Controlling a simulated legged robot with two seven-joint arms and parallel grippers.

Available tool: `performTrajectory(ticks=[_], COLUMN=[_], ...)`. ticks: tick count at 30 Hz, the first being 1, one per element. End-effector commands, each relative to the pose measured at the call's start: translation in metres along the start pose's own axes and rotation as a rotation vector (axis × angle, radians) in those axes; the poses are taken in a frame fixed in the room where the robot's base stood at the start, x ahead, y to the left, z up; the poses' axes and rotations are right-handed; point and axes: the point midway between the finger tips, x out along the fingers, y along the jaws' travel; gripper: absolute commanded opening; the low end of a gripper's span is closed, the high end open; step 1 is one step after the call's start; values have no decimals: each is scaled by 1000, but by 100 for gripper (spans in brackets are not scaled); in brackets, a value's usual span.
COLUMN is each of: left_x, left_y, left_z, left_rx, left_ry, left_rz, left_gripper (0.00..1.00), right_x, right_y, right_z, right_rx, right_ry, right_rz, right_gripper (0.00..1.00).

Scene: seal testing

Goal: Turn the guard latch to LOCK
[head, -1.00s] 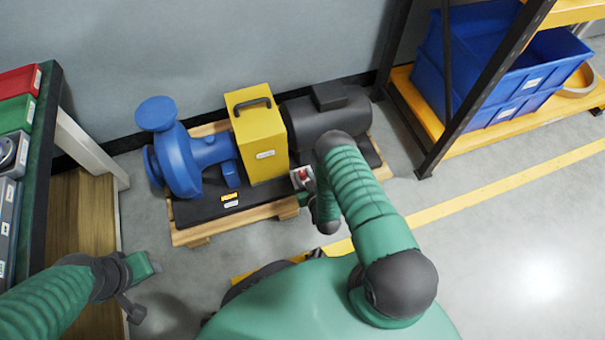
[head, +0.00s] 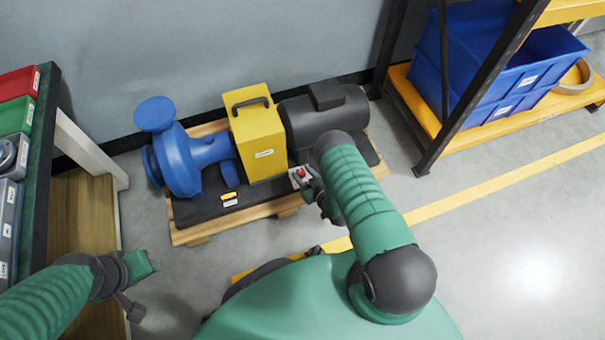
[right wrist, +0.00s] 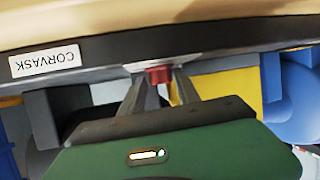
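The guard latch shows as a small red knob (head: 300,171) on a pale plate at the front of the pump base, just right of the yellow guard (head: 262,138). In the right wrist view the red knob (right wrist: 160,75) lies at the fingertips of my right gripper (right wrist: 162,82), between the two spread fingers. I cannot tell whether they touch it. In the head view my right gripper (head: 313,183) is beside the knob, partly hidden by my arm. My left gripper (head: 142,266) is at the lower left, away from the pump; its fingers are unclear. No LOCK marking is readable.
A blue pump (head: 185,160) and a dark motor (head: 326,118) flank the guard on a wooden pallet (head: 200,233). A rack with blue bins (head: 500,85) stands at right, a bench with trays (head: 20,115) at left. The floor (head: 500,240) at right is clear.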

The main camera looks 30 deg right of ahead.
Motion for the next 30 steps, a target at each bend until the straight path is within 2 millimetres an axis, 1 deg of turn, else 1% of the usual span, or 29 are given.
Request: performTrajectory(ticks=[10, 14, 17, 24, 27, 30], left_x=[0, -8, -22, -59, -70, -77], left_y=[0, 0, 0, 0, 0, 0], left_z=[0, -2, -5, -14, -16, -18], left_rx=[0, 0, 0, 0, 0, 0], left_ry=[0, 0, 0, 0, 0, 0], left_rz=[0, 0, 0, 0, 0, 0], left_gripper=[40, 40, 40, 40, 40, 40], right_x=[0, -11, -33, -104, -131, -151], right_y=[-2, -2, -2, -1, -1, -1], right_z=[0, -2, -5, -5, -4, -2], right_rx=[2, 2, 3, 4, 4, 3], right_ry=[0, -2, -5, -7, -7, -5], right_rz=[-4, -4, -4, -3, -4, -3], right_gripper=[52, 52, 52, 52, 52, 52])
